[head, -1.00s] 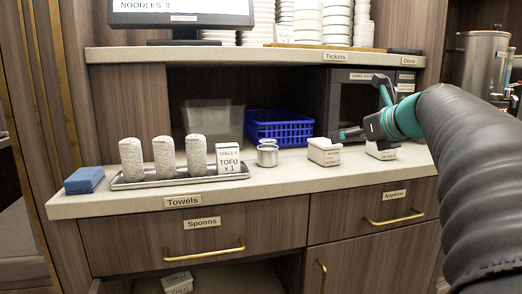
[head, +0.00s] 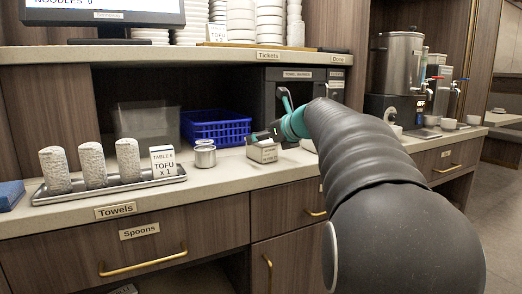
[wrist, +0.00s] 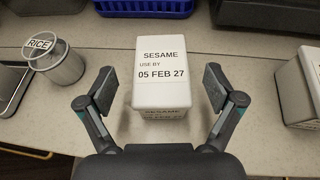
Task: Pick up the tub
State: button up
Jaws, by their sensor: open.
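A white tub (wrist: 162,75) marked SESAME, USE BY 05 FEB 27 stands upright on the counter in the wrist view. It also shows in the head view (head: 263,154), right of the metal cans, partly under my gripper. My gripper (wrist: 159,84) is open, with one finger on each side of the tub's near half and a gap on both sides. In the head view my gripper (head: 268,135) is at the tub, and my arm hides part of the area to its right.
A second pale tub (wrist: 299,88) stands to the right. A metal can (wrist: 60,64) and a lid marked RICE (wrist: 39,45) are at left. A blue basket (head: 215,128) stands behind.

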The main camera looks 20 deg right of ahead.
jog(key=x, duration=0.3)
jog(key=shift+r, duration=0.1)
jog(key=c, duration=1.5)
